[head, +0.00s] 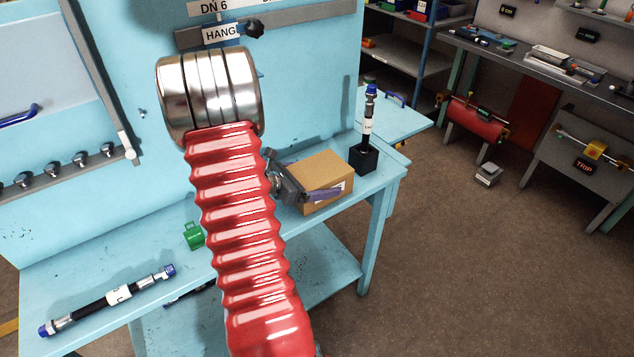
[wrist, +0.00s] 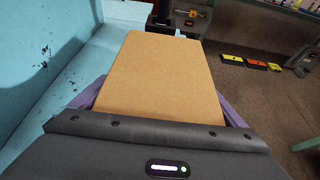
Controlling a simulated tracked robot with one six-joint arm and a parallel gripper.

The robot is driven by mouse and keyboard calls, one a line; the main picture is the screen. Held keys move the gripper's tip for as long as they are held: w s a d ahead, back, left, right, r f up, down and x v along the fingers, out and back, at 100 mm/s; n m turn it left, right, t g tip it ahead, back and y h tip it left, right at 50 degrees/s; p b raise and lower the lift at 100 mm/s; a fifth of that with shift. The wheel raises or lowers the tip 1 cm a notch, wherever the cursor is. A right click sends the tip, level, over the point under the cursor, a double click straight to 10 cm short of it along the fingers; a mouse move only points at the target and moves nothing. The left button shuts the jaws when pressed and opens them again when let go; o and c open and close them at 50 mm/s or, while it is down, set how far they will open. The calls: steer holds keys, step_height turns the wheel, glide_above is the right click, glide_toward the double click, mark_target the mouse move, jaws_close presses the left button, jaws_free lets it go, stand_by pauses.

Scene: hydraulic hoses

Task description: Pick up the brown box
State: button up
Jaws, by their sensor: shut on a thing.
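The brown box (head: 321,175) is at the right part of the light blue bench in the head view. It fills the middle of the wrist view (wrist: 158,75). My gripper (head: 318,194) is at the box, with a purple finger along its near side. In the wrist view, purple fingers show at both the left and right sides of the box, and my gripper is shut on it. My red ribbed arm hides part of the bench and wall. I cannot tell whether the box touches the bench top.
A black holder (head: 364,158) with an upright hose (head: 369,115) stands just right of the box. A hose with blue caps (head: 110,300) lies at the bench's front left. Brown floor is open to the right.

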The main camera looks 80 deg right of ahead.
steer(key=shift+r, duration=0.1)
steer(key=shift+c, duration=0.4)
steer(key=shift+r, duration=0.15)
steer(key=shift+r, duration=4.9)
steer(key=shift+s, duration=0.1)
